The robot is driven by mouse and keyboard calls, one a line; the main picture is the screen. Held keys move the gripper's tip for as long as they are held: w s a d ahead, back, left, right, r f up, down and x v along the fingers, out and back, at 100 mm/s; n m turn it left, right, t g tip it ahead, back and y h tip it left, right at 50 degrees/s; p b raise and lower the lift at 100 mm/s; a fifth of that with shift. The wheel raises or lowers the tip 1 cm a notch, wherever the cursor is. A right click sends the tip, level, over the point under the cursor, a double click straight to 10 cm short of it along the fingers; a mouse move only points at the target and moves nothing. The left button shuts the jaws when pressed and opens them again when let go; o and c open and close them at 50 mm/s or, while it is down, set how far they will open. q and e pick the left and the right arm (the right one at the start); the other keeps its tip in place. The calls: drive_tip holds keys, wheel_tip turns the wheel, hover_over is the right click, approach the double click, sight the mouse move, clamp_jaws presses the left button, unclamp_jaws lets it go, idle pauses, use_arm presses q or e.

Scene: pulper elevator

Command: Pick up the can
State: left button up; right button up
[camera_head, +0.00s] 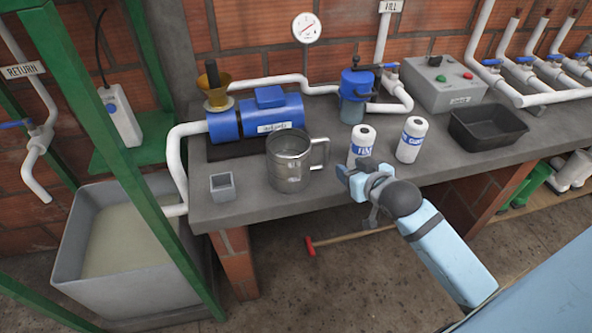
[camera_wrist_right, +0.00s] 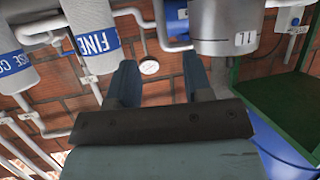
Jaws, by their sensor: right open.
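A grey metal can with a side handle (camera_head: 289,168) stands upright near the front of the bench; its lower part with markings shows at the top of the right wrist view (camera_wrist_right: 225,25). Two white cylinders with blue labels stand to its right: one labelled FINE (camera_head: 361,148), also in the wrist view (camera_wrist_right: 93,50), and another (camera_head: 411,140). My right gripper (camera_head: 353,174) is in front of the bench edge, just below the FINE cylinder in the picture. Its fingers (camera_wrist_right: 160,82) are apart with nothing between them. My left gripper is out of view.
On the bench (camera_head: 240,207) are a small grey square cup (camera_head: 222,187), a blue pump (camera_head: 255,120), a blue-topped filter (camera_head: 356,95), a control box (camera_head: 444,84) and a black tray (camera_head: 487,127). A green post frame (camera_head: 120,160) and a grey tank (camera_head: 75,285) stand left.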

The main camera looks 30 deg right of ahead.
sight(325, 162)
drive_tip(key=x, duration=0.6)
drive_tip(key=shift+w+f, duration=0.15)
drive_tip(key=shift+w, duration=0.05)
drive_tip(key=shift+b+x, duration=0.45)
drive_tip(key=shift+x, duration=2.65)
drive_tip(key=shift+a, duration=0.1)
drive_tip(key=shift+c, duration=0.2)
clamp_jaws()
